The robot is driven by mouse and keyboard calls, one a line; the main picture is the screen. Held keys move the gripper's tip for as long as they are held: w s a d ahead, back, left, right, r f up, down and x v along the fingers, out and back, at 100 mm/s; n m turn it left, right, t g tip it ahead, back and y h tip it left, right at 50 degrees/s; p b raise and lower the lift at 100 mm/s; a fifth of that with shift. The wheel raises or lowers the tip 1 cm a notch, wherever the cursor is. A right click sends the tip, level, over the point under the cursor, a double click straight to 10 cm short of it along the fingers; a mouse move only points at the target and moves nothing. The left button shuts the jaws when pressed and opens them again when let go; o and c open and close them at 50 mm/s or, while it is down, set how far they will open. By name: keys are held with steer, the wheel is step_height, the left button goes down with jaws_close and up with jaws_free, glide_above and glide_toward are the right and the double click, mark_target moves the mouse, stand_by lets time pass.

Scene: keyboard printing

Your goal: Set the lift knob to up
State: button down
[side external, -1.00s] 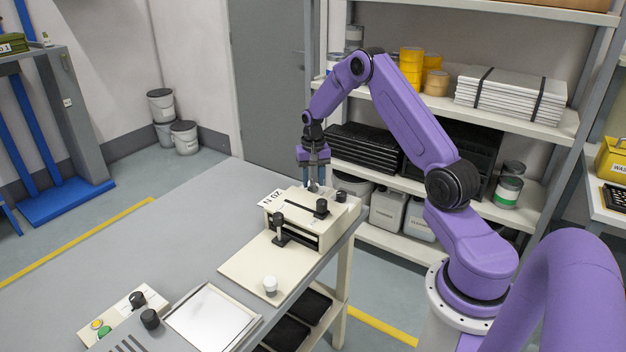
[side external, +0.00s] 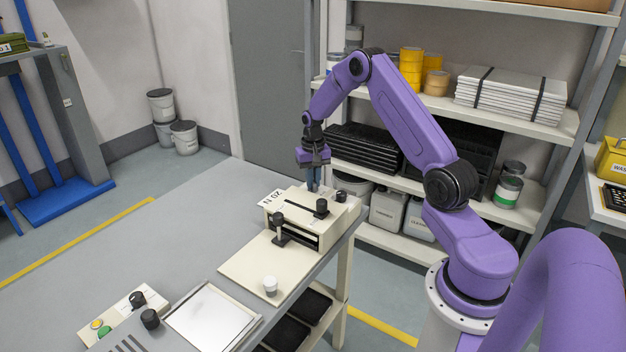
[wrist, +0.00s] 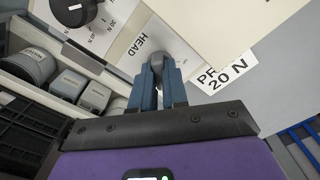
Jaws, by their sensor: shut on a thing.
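The cream press unit (side external: 300,222) stands at the far right end of the grey bench. My gripper (side external: 313,189) points down at its back edge in the side view. In the wrist view, my gripper's blue fingers (wrist: 157,92) are shut on a small grey knob (wrist: 156,62), which I take to be the lift knob. It sits on a white plate marked HEAD (wrist: 155,45).
A black dial (wrist: 75,10) with N markings is close by on the same unit. A black knob (side external: 321,207) and an upright black-topped handle (side external: 280,232) rise from the unit. Shelving (side external: 480,190) stands behind.

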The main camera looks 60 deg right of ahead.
steer(key=n, duration=0.8)
steer(key=shift+n, duration=0.4)
steer(key=n, duration=0.4)
steer(key=shift+n, duration=1.9)
steer(key=shift+r, duration=0.1)
steer(key=c, duration=1.1)
jaws_free()
steer(key=shift+c, duration=0.2)
step_height(320, 180, up, 17)
steer(key=shift+r, duration=0.2)
